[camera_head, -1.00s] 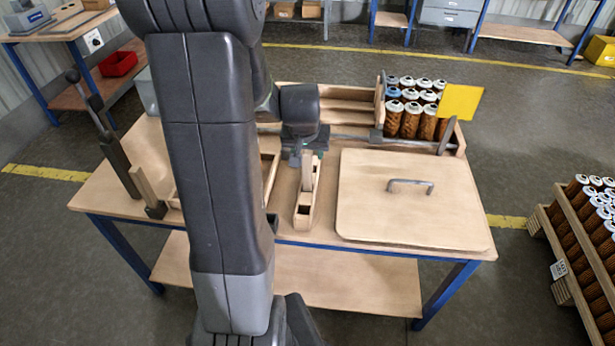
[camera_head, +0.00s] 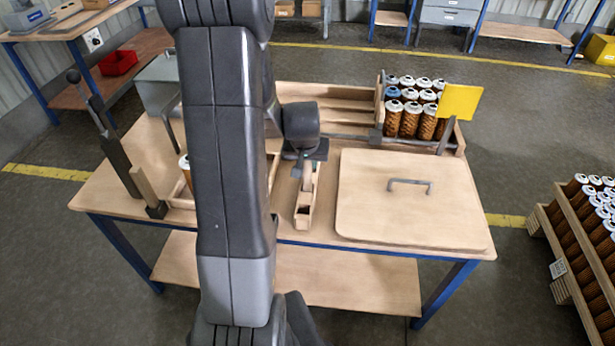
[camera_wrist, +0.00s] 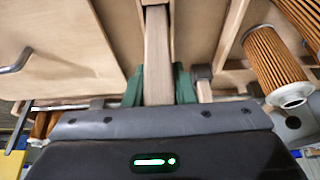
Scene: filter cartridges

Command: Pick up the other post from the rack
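A pale wooden post (camera_wrist: 157,55) shows at the centre of the wrist view, with a green finger on each side. My gripper (camera_wrist: 159,88) has its fingers very close along the post's sides; I cannot tell whether they press on it. In the head view my gripper (camera_head: 306,163) is over the narrow wooden rack (camera_head: 302,214), and the post (camera_head: 307,181) shows below it. Another wooden post (camera_head: 145,184) stands tilted in a dark socket (camera_head: 157,210) at the table's left side, beside a dark lever (camera_head: 112,150).
A wooden lid with a handle (camera_head: 420,215) covers the table's right side. Behind it are several filter cartridges (camera_head: 410,118) and a yellow flag (camera_head: 460,101). A cartridge (camera_wrist: 275,65) lies in a tray beside the rack. My arm hides part of the left table.

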